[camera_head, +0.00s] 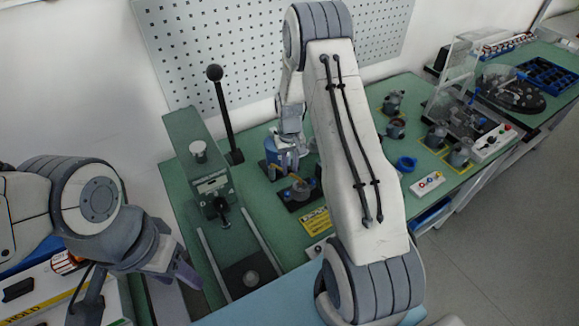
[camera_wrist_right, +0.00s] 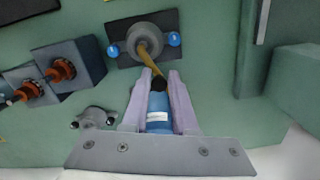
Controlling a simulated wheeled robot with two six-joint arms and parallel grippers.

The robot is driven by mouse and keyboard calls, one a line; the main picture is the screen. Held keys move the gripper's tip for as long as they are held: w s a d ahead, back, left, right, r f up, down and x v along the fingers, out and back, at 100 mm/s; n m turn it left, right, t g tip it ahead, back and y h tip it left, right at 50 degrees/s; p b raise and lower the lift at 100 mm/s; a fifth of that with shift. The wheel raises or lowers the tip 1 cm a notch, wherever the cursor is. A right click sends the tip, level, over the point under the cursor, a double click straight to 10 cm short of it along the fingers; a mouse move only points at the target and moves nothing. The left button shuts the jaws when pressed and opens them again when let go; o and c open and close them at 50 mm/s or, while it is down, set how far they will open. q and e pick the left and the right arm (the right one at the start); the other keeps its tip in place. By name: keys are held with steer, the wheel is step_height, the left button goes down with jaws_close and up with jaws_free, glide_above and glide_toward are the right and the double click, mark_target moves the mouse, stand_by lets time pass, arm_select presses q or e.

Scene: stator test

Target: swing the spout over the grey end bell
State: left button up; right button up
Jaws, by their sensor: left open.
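The grey round end bell (camera_wrist_right: 144,42) sits on a black plate between two blue knobs, at the top of the right wrist view. The brass spout (camera_wrist_right: 149,64) slants up from a black joint on the blue body (camera_wrist_right: 159,108), which has a white label. The spout's far end overlaps the end bell in this view; its height above it cannot be told. My right gripper (camera_wrist_right: 161,74) has its fingers on either side of the black joint; whether they press on it is unclear. In the head view my right gripper (camera_head: 290,152) is by the blue body (camera_head: 272,150). My left gripper (camera_head: 183,275) is open and empty, at left.
Two grey blocks with orange-copper parts (camera_wrist_right: 61,70) stand left of the end bell. A press with a black lever (camera_head: 223,110) stands on the green bench beside my left gripper. Grey motor parts (camera_head: 396,128) and a blue ring (camera_head: 405,164) lie further right.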

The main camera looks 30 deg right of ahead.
steer(key=shift+w+d+r+t, duration=0.2)
steer(key=shift+w+d, duration=0.1)
steer(key=shift+w, duration=0.2)
steer(key=shift+w+d+r+t, duration=0.1)
steer(key=shift+w+d+r, duration=0.15)
steer(key=shift+w, duration=0.2)
steer(key=r+p, duration=0.3)
steer(key=shift+w+d+r, duration=0.1)
steer(key=shift+d+r, duration=0.1)
steer(key=shift+a+r+p, duration=0.25)
steer(key=shift+r+p, duration=0.5)
steer(key=shift+r, duration=0.25)
steer(key=shift+s+f, duration=0.1)
steer(key=shift+s, duration=0.1)
